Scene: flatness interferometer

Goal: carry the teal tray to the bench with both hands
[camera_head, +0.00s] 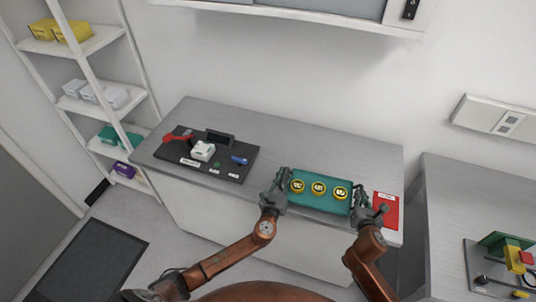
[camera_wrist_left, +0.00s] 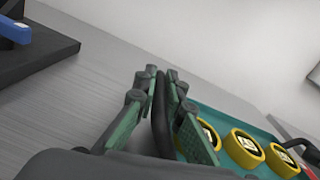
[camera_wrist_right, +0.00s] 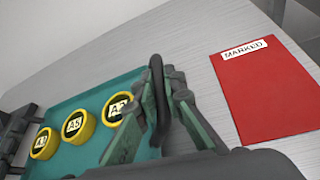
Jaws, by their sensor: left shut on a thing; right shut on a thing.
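The teal tray (camera_head: 318,206) is at the front right part of the grey bench (camera_head: 300,140), with three yellow round pieces on it. The tray also shows in the left wrist view (camera_wrist_left: 232,115) and the right wrist view (camera_wrist_right: 93,93). My left gripper (camera_head: 277,192) is shut on the tray's left end, at a dark handle. My right gripper (camera_head: 362,203) is shut on the tray's right end, also at a dark handle.
A red sheet (camera_head: 386,211) labelled MARKED lies right of the tray. A dark board (camera_head: 232,172) with tools and a white device (camera_head: 203,151) is on the bench's left. Another table (camera_head: 455,215) stands at the right. White shelves (camera_head: 95,45) stand at the left.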

